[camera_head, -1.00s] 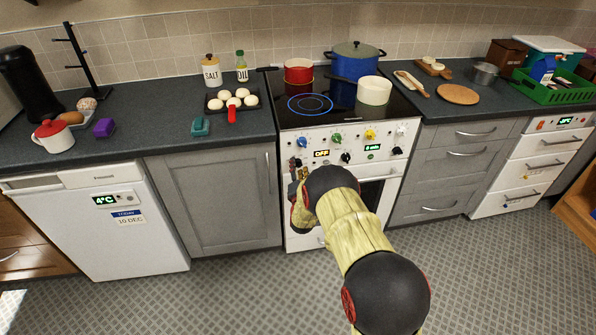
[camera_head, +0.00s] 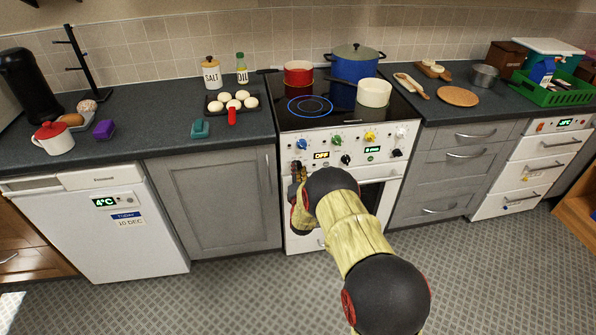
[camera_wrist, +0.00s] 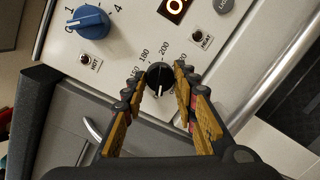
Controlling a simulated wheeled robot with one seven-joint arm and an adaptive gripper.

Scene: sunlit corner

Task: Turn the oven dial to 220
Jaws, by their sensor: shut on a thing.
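The oven dial (camera_wrist: 160,77) is a small black knob on the white front panel of the cooker (camera_head: 321,168). Numbers including 180 and 200 ring its upper side in the wrist view. A white mark on it points downward in that view, away from those numbers. My gripper (camera_wrist: 160,83) has its two yellow and black fingers on either side of the dial, shut on it. In the head view my gripper (camera_head: 297,172) is at the panel's left end and partly hides that area. The display (camera_head: 321,155) reads OFF.
A blue knob (camera_wrist: 92,22) and a small button marked HEAT (camera_wrist: 195,35) sit near the dial. The oven door handle (camera_head: 380,179) runs below the panel. Red, blue and cream pots stand on the hob (camera_head: 312,120). The floor in front is clear.

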